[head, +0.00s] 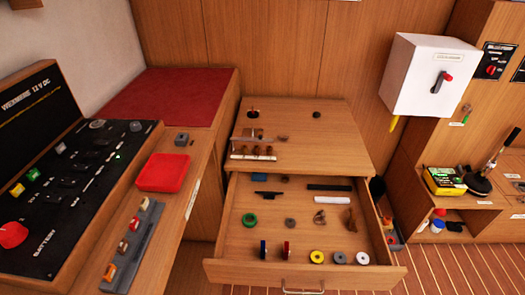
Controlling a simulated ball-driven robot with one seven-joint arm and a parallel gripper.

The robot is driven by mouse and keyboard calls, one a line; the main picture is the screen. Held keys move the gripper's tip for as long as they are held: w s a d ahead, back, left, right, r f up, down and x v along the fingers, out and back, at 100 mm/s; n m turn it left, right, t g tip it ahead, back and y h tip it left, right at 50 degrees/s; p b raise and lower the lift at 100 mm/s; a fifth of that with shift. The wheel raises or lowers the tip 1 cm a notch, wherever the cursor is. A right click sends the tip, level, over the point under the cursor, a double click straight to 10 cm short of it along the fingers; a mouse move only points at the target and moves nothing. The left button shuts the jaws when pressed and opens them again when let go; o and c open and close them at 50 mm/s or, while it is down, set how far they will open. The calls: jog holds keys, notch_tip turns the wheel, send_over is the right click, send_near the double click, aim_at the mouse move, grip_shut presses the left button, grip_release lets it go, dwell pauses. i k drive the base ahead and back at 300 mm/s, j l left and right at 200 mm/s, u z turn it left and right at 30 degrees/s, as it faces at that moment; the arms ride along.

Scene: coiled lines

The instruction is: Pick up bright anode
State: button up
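I cannot tell for sure which thing is the bright anode. The open drawer (232,259) holds several small parts. Among them are a pale grey-white ring (362,258) and a darker grey ring (339,257) at its front right. A small grey piece (291,223) and a brownish lump (320,216) lie in its middle. Small dark pieces (253,133) also sit on the wooden top above the drawer, too small to make out. My gripper is not in view.
The drawer also holds a green ring (249,220), a yellow ring (317,257), and black and white tubes. A red tray (163,172) sits on the left ledge beside a black switch panel (75,180). A white box (430,77) hangs at right.

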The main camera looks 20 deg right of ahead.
aim_at(290, 222)
jog(key=i+l+u, duration=0.25)
jog(key=l+u, duration=0.2)
jog(key=l, duration=0.3)
jog(key=i+l+u, duration=0.25)
jog(key=l, duration=0.2)
jog(key=l+u, duration=0.2)
jog(key=l, duration=0.2)
